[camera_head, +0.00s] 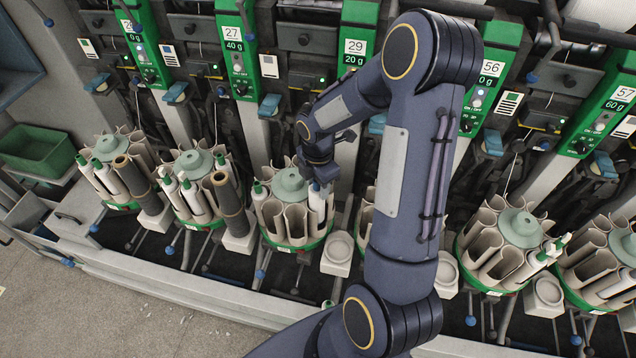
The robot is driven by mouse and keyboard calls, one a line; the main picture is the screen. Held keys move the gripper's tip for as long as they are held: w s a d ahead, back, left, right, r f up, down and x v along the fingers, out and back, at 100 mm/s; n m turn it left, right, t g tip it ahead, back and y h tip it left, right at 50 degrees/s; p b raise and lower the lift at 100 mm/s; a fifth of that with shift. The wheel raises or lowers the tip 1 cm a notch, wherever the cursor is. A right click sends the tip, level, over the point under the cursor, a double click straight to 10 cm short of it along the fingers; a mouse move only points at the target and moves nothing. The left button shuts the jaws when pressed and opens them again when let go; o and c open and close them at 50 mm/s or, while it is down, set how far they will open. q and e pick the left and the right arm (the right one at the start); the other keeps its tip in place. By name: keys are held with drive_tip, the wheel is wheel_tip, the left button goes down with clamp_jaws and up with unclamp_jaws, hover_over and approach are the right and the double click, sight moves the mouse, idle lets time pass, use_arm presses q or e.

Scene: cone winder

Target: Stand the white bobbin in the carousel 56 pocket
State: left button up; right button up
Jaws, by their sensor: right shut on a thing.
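My right gripper (320,178) points down at the right side of the third carousel from the left (278,232). It is shut on the top of a white bobbin (318,203). The bobbin is roughly upright at the carousel's right-hand pockets; its lower part is hidden, so I cannot tell if it rests on the pocket floor. The 56 panel (490,68) is green and stands right of my arm. I cannot tell which carousel belongs to it. My left gripper is not in view.
Carousels on the left (195,163) hold white bobbins and brown tubes. Another (366,222) is mostly hidden behind my right arm. More carousels (520,228) stand to the right. A green bin (38,150) is at the far left. The floor in front is clear.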

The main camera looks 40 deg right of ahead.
drive_tip(key=shift+r+p, duration=0.95)
drive_tip(key=shift+r, duration=1.3)
drive_tip(key=shift+r, duration=2.35)
drive_tip(key=shift+r, duration=2.2)
